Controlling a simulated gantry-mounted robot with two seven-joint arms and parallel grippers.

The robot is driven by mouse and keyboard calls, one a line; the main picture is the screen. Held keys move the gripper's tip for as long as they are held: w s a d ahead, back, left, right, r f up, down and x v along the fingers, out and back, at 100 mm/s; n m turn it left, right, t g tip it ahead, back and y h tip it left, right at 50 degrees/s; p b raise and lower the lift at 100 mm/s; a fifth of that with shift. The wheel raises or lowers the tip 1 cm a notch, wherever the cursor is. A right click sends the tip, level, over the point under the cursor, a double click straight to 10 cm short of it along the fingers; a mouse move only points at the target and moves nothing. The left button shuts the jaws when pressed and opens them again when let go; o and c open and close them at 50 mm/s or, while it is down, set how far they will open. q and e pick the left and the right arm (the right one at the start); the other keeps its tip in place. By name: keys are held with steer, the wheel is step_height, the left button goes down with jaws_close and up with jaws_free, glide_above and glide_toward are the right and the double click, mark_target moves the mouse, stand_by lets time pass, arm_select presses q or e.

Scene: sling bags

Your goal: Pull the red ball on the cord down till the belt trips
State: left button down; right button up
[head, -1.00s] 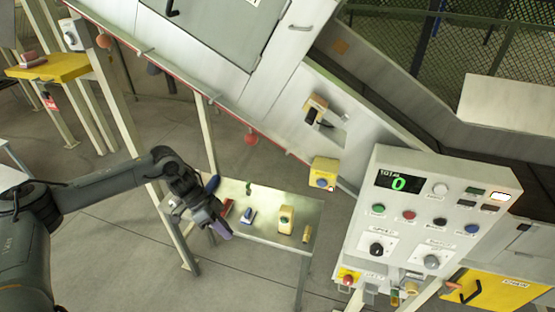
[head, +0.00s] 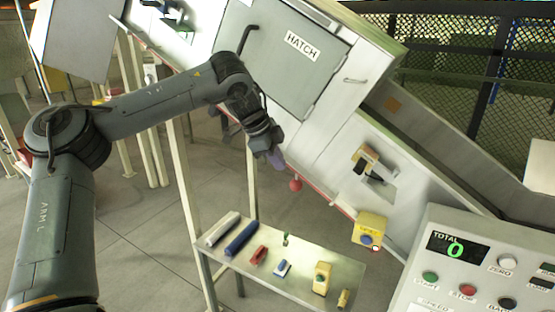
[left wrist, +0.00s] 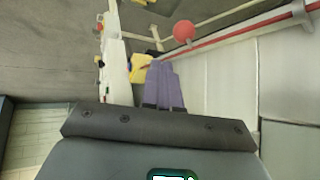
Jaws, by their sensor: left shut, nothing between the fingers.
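The red ball (head: 296,184) hangs on the red cord (head: 318,196) along the lower edge of the conveyor housing. In the left wrist view the red ball (left wrist: 184,31) is beyond the fingertips and a little right of them, with the red cord (left wrist: 240,32) running to the right. My left gripper (head: 276,162) is shut and empty, its purple fingers just above and left of the ball in the head view. The fingers (left wrist: 163,68) look apart from the ball in the left wrist view. My right gripper is not in view.
The housing with its hatch (head: 290,60) stands behind my left arm. A metal table (head: 290,270) with several small items is below. A yellow button box (head: 369,230) is to the right, and the control panel (head: 470,270) reads TOTAL 0.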

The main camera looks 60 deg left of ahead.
arm_select(q)
steer(key=p, duration=0.2)
glide_toward(297, 189)
steer(key=d+f, duration=0.2)
steer(key=shift+w+a+f+p, duration=0.6)
steer(key=shift+w+a+f, duration=0.45)
steer(key=shift+f, duration=0.2)
